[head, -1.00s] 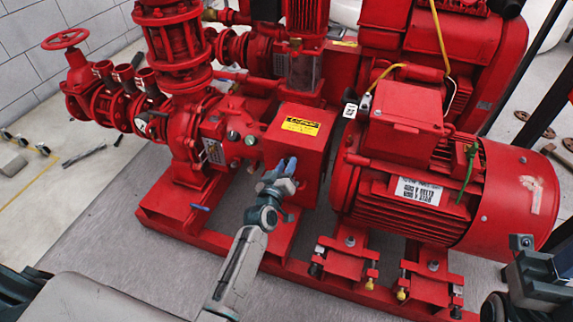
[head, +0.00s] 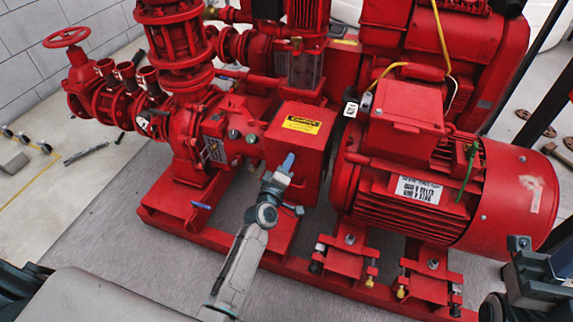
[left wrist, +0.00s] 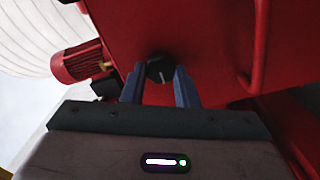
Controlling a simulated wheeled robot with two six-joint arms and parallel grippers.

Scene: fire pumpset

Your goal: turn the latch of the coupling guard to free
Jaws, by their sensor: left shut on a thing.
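The coupling guard (head: 293,140) is a red box with a yellow label, between the pump and the big red motor. My left gripper (head: 286,163) is at the guard's front face, with its arm coming up from below. In the left wrist view the latch (left wrist: 158,66) is a small dark round knob with a pale line on its face. The left gripper's fingers (left wrist: 160,76) stand on either side of it and are shut on it. In the head view the gripper hides the latch.
The red motor (head: 490,200) stands right of the guard, and the pump body (head: 225,135) stands left of it. The red base frame (head: 215,236) runs below. Grey floor (head: 130,235) lies open in front. Small loose items lie at the far left.

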